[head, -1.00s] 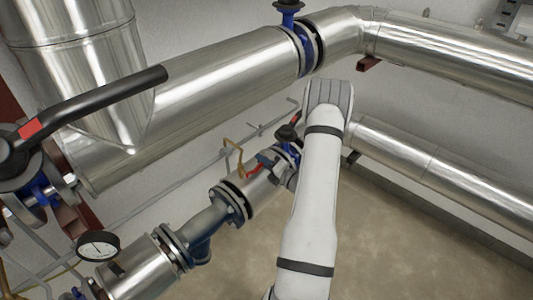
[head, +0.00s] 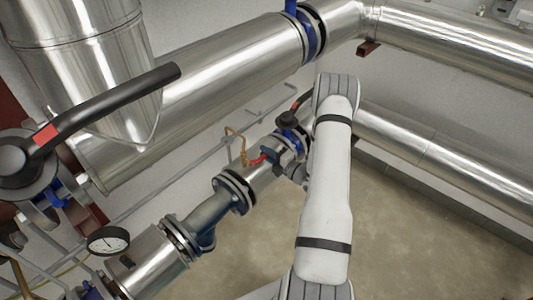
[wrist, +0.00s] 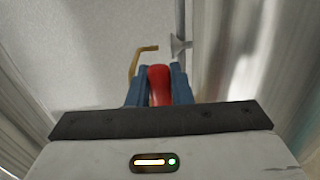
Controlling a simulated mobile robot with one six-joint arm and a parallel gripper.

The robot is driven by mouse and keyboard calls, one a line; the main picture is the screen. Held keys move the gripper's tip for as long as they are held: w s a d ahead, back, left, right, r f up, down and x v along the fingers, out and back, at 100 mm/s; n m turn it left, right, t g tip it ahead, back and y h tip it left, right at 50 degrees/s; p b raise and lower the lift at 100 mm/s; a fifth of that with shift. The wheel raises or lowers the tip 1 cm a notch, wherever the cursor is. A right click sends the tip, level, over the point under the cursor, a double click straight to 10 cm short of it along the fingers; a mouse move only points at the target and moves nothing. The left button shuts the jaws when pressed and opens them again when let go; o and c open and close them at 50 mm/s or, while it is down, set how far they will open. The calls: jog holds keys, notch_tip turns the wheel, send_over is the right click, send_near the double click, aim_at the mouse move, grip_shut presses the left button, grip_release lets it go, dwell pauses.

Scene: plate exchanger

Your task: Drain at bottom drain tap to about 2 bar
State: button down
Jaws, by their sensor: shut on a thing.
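The red tap lever (wrist: 158,84) is gripped between the blue fingers of my gripper (wrist: 157,73) in the wrist view. In the head view a small part of the red lever (head: 258,160) shows beside the lower pipe, just left of my gripper (head: 270,158). The tap's body is mostly hidden behind the gripper. A thin bent brass pipe (head: 241,146) rises beside the lever and also shows in the wrist view (wrist: 140,62). A round white pressure gauge (head: 108,240) sits at lower left; its needle lies near horizontal, but its numbers are too small to read.
A large metal-clad pipe (head: 225,80) runs across the top. A big black valve handle (head: 115,103) reaches in from the left. A flanged lower pipe (head: 210,210) runs beside my arm. Another clad pipe (head: 430,165) lies right. The floor (head: 400,235) at lower right looks clear.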

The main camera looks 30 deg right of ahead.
jog(key=shift+s+d+f, duration=0.1)
jog(key=shift+d, duration=0.2)
jog(key=c, duration=1.6)
grip_release()
jog(key=o, duration=0.3)
jog(key=shift+a, duration=0.15)
jog(key=p+v, duration=0.1)
jog(key=v, duration=0.6)
jog(key=shift+s, duration=0.35)
